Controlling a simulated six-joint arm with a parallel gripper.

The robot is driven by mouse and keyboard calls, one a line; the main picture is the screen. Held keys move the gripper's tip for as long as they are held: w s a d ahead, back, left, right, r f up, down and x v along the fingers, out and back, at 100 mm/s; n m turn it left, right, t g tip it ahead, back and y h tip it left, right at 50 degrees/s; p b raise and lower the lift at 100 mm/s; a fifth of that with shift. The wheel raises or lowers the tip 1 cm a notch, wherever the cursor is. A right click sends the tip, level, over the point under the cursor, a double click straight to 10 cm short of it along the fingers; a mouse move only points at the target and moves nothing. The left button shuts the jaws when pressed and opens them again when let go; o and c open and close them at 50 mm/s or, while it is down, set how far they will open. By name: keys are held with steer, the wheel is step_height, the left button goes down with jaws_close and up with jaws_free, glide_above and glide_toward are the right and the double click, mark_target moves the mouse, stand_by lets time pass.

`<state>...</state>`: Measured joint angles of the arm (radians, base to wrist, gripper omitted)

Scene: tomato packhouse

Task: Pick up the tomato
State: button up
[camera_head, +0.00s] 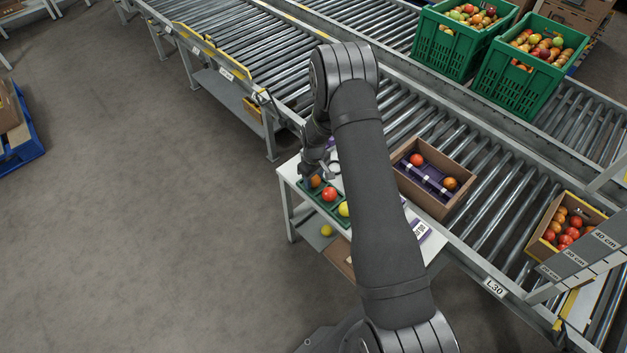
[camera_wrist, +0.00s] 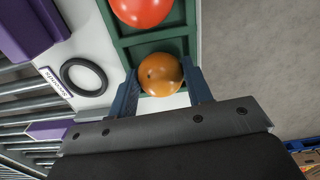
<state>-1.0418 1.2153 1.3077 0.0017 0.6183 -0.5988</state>
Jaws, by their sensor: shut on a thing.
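My gripper (camera_wrist: 161,92) is shut on an orange tomato (camera_wrist: 160,74), one blue-grey finger on each side of it. The tomato is at the end compartment of a green tray (camera_wrist: 155,46); I cannot tell whether it still touches the tray. In the head view the orange tomato (camera_head: 316,181) shows at the tray's far left end, under my gripper (camera_head: 315,172). A red tomato (camera_wrist: 141,10) lies in the neighbouring compartment and also shows in the head view (camera_head: 329,194). A yellow tomato (camera_head: 345,209) is further along, partly hidden by my arm.
The tray rests on a white table (camera_head: 287,172). A black ring (camera_wrist: 83,77) lies beside it. A cardboard box (camera_head: 468,184) with purple dividers and two tomatoes stands on the roller conveyor. A yellow fruit (camera_head: 327,230) is below the table top. Green crates (camera_head: 440,52) stand at the back.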

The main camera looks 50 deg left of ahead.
mark_target(315, 177)
steer(key=shift+r, duration=0.45)
step_height(315, 177, up, 4)
steer(key=shift+w+f, duration=0.1)
steer(key=shift+f, duration=0.1)
steer(key=w+d+r, duration=0.5)
steer(key=d+r, duration=0.1)
steer(key=d, duration=0.4)
steer(key=w+d+f+m, duration=0.25)
steer(key=w+m, duration=0.25)
steer(key=w, duration=0.3)
steer(key=w+d+f+m, duration=0.25)
steer(key=w+m, duration=0.25)
steer(key=w, duration=0.3)
steer(key=w+d+f+m, duration=0.25)
steer(key=w+m, duration=0.25)
steer(key=w, duration=0.3)
steer(key=shift+w+a+f, duration=0.1)
steer(key=shift+f, duration=1.75)
steer(key=shift+a+f, duration=0.1)
steer(key=shift+f, duration=1.75)
